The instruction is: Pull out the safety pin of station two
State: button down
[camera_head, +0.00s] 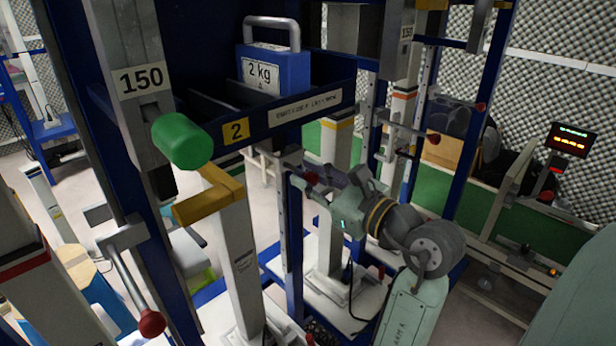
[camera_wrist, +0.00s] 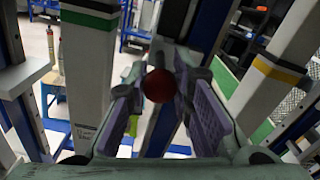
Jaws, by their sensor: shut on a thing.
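Station two carries a yellow label "2" (camera_head: 236,131) on its dark blue frame, with a blue 2 kg weight (camera_head: 272,75) on its shelf. My gripper (camera_head: 316,181) reaches in from the right to the post below and right of that label. It is shut on a red ball knob (camera_head: 311,178), the visible end of the safety pin. In the wrist view the red knob (camera_wrist: 158,85) sits between the tips of the two purple-padded fingers, in front of a dark blue post.
A grey post marked 150 with a green cylinder (camera_head: 183,140) stands at left. Other red knobs show at lower left (camera_head: 152,323) and on the station behind (camera_head: 433,138). White posts with coloured bands crowd both sides of my gripper. A red-lit display (camera_head: 570,139) stands far right.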

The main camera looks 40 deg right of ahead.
jog(key=s+b, duration=0.2)
jog(key=s, duration=0.6)
jog(key=shift+s+d, duration=0.15)
jog(key=shift+d, duration=0.15)
jog(key=c, duration=1.9)
grip_release()
jog(key=shift+o, duration=1.3)
jog(key=shift+s, duration=0.15)
jog(key=shift+o, duration=1.2)
jog(key=s+d, duration=0.1)
jog(key=s, duration=1.1)
